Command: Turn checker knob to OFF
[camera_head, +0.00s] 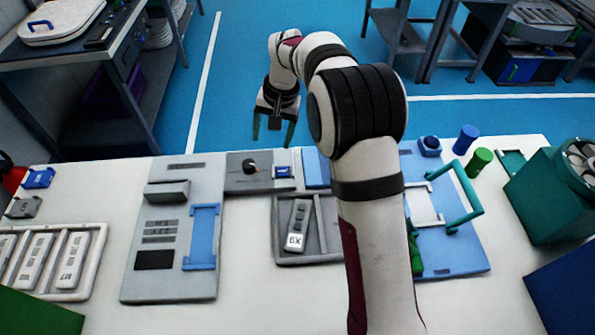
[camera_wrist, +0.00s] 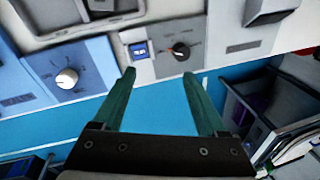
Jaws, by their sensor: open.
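A small grey panel carries a black knob (camera_head: 250,168), probably the checker knob, beside a blue switch (camera_head: 283,172) at the table's far edge. In the wrist view the black knob (camera_wrist: 181,51) lies just beyond my right-hand fingertip, and the blue switch (camera_wrist: 139,50) beyond the left one. The dial lettering is too small to read. My gripper (camera_head: 272,141) hangs past the far edge, above and apart from the panel. Its two green fingers are spread and empty, as the wrist view (camera_wrist: 159,73) also shows.
A white knob (camera_wrist: 67,78) sits on a blue panel to the left in the wrist view. A grey device (camera_head: 175,270) with a blue handle stands left of the black knob, and a grey tray (camera_head: 330,240) holds a remote-like part. My arm hides part of the table.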

